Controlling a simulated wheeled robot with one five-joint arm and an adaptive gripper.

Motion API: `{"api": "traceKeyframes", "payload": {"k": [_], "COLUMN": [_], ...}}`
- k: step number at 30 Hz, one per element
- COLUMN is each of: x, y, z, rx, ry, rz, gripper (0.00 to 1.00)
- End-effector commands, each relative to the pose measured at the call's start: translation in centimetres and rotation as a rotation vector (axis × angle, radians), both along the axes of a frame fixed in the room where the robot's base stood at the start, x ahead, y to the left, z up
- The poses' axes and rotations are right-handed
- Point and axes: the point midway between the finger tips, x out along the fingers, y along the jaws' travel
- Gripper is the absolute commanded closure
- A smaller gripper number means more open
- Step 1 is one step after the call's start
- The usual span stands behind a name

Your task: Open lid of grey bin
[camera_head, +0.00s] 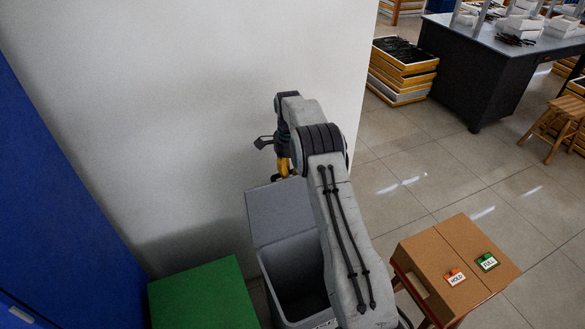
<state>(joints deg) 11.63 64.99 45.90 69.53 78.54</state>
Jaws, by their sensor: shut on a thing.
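The grey bin (275,290) stands on the floor against the white wall, at the lower middle. Its lid (272,213) is swung up and leans at the back of the bin, so the dark inside shows. My arm reaches over the bin and hides its right side and part of the lid. My gripper (284,174), with a yellow-orange part showing, is at the lid's upper edge and is shut on it. The exact contact of the fingertips is small and partly hidden by my arm.
A green box-like top (203,297) stands just left of the bin, and a blue cabinet (60,215) is at the far left. A brown carton (455,265) with "HOLD" and "FULL" tags is to the right. Open tiled floor lies beyond, before a dark workbench (485,80).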

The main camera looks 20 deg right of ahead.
Motion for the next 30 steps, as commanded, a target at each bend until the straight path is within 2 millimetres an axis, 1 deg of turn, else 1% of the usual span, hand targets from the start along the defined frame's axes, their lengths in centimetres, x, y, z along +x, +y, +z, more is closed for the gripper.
{"api": "traceKeyframes", "payload": {"k": [7, 18, 19, 27, 30], "x": [0.84, 0.85, 0.84, 0.94, 0.97], "y": [0.05, 0.08, 0.08, 0.05, 0.05], "z": [-0.38, -0.67, -0.68, -0.44, -0.37], "rx": [0.001, 0.002, 0.002, 0.001, 0.001], "ry": [0.006, 0.009, 0.009, 0.005, 0.004], "rz": [-0.001, -0.001, -0.001, -0.001, -0.001], "gripper": [1.00, 1.00, 0.81, 0.57, 0.50]}}
